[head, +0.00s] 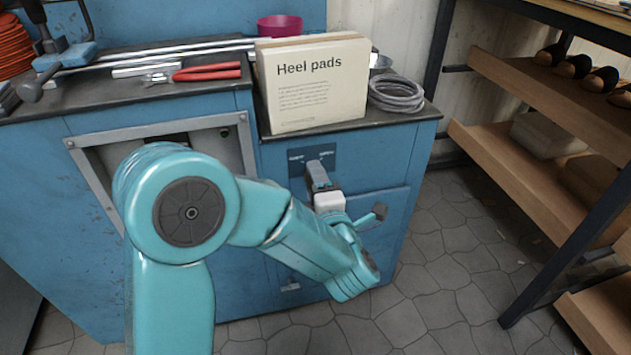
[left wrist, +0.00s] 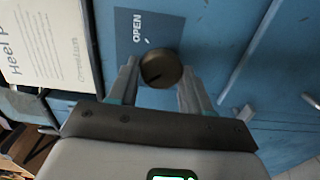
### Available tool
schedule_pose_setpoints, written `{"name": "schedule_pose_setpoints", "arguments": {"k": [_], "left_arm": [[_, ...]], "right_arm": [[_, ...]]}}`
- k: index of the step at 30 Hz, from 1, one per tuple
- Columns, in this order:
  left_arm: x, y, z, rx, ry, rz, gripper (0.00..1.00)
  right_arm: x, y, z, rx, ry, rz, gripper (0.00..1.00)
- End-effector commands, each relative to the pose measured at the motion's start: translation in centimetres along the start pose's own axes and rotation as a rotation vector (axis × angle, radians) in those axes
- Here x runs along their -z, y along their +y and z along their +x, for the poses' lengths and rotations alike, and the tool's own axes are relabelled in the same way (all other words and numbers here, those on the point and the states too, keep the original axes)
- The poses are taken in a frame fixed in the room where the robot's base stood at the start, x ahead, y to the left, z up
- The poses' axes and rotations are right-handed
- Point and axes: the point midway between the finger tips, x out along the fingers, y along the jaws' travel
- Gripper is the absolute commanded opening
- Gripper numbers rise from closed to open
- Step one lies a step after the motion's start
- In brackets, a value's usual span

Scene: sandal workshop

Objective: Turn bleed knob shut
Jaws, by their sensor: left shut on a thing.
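The bleed knob (left wrist: 163,69) is a round brown knob on a dark blue label plate (left wrist: 130,40) in the left wrist view. The word OPEN shows on the plate, and the knob has a dark mark toward its lower left. My left gripper (left wrist: 157,78) is shut on the knob, one finger on each side. In the head view my left gripper (head: 317,172) reaches the label plate (head: 298,160) on the blue cabinet front. The knob is hidden there behind the fingers. My right gripper is not in view.
A Heel pads box (head: 318,85) stands on the cabinet top (head: 210,82) above the plate. A coil of grey hose (head: 396,95), red-handled pliers (head: 208,72) and a pink bowl (head: 279,25) lie nearby. A wooden shelf rack (head: 530,90) stands at right, with open floor between.

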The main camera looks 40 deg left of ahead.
Motion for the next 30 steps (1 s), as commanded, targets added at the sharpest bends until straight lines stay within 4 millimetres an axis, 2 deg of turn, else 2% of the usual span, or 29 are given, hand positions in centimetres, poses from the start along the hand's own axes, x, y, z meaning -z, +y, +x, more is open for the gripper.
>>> {"name": "schedule_pose_setpoints", "arguments": {"k": [19, 20, 21, 22, 30], "left_arm": [[-0.05, -0.22, -0.09, 0.004, -0.003, -0.047, 0.18], [-0.05, -0.22, -0.09, 0.004, -0.003, -0.047, 0.52], [-0.05, -0.21, -0.09, 0.004, -0.003, -0.047, 0.65], [-0.05, -0.2, -0.08, 0.004, -0.003, -0.047, 0.71], [-0.02, -0.1, -0.03, 0.002, -0.001, -0.048, 0.71]], "right_arm": [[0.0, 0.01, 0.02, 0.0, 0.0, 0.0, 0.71], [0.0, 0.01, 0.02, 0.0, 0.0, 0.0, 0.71], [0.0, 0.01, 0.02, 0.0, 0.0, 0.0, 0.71], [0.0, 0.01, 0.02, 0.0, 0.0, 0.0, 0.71], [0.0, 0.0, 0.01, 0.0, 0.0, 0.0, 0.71]]}}
